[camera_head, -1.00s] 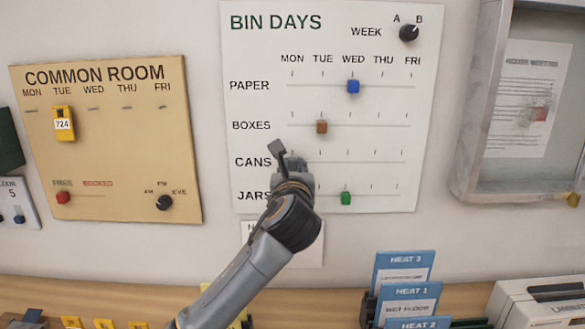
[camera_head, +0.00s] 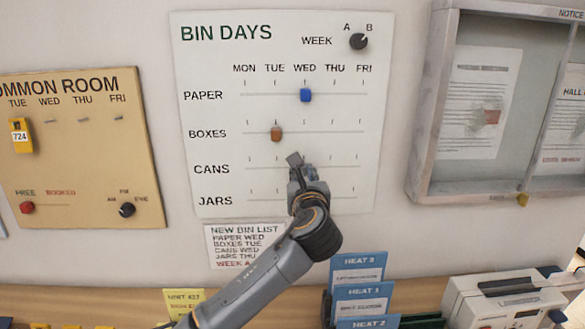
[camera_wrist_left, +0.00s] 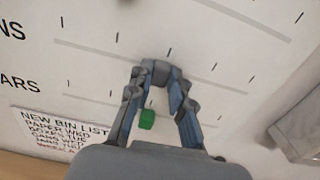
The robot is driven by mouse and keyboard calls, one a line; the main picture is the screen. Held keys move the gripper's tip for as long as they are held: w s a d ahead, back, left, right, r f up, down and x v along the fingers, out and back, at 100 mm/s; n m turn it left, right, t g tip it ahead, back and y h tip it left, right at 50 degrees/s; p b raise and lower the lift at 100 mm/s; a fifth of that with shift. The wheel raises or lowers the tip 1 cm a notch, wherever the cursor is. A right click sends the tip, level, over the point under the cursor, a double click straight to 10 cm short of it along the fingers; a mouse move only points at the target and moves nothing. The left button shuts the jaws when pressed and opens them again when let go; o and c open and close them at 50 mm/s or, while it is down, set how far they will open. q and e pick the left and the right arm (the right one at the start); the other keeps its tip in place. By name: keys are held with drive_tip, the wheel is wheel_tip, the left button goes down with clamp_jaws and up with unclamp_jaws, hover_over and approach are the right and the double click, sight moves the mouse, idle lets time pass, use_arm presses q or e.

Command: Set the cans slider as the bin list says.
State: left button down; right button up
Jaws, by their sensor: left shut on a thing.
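The bin days board (camera_head: 225,65) is on the wall, with its cans row (camera_head: 345,167) below the boxes row. My left gripper (camera_head: 295,165) is at the cans row, under the WED column. In the left wrist view, my left gripper (camera_wrist_left: 160,75) is shut on the grey cans slider (camera_wrist_left: 160,70), just below the row's third tick. The head view hides this slider behind the gripper. The bin list (camera_head: 243,246) below the board reads CANS WED. My right gripper is not in view.
The green jars slider (camera_wrist_left: 147,120) shows between my left fingers, apart from the grip. The blue paper slider (camera_head: 305,95) is at WED and the brown boxes slider (camera_head: 276,134) at TUE. A glazed notice case (camera_head: 420,130) stands out at right.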

use_arm(q)
drive_tip(key=shift+d+f, duration=0.1)
drive_tip(key=shift+d, duration=0.35)
drive_tip(key=c, duration=1.2)
unclamp_jaws()
drive_tip(key=shift+a, duration=0.35)
drive_tip(key=shift+d, duration=0.25)
drive_tip(key=s, duration=1.2)
drive_tip(key=shift+f, duration=0.1)
